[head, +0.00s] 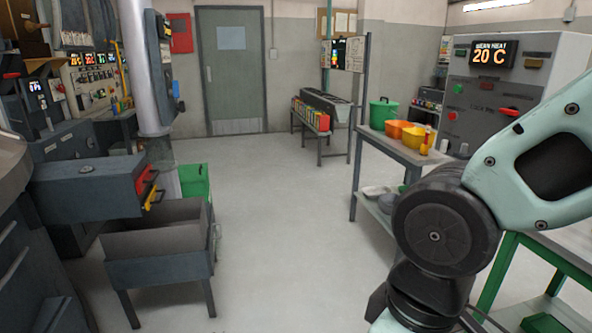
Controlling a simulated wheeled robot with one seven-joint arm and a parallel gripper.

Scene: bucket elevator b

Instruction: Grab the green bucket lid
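A green bucket (383,116) stands upright at the far end of a grey table right of centre. Its top looks covered by a green lid (384,102) with a small raised knob, though it is small at this distance. A second green container (196,181) stands on the floor at left, behind a dark metal trough; I cannot tell whether it has a lid. My arm fills the lower right, well nearer than the table. My gripper is out of view.
Orange (399,130) and yellow (413,138) bins and a small bottle (426,142) share the grey table (391,149). A dark trough on legs (158,270) stands at left. A green-framed table (507,265) is close at right. The central floor is clear.

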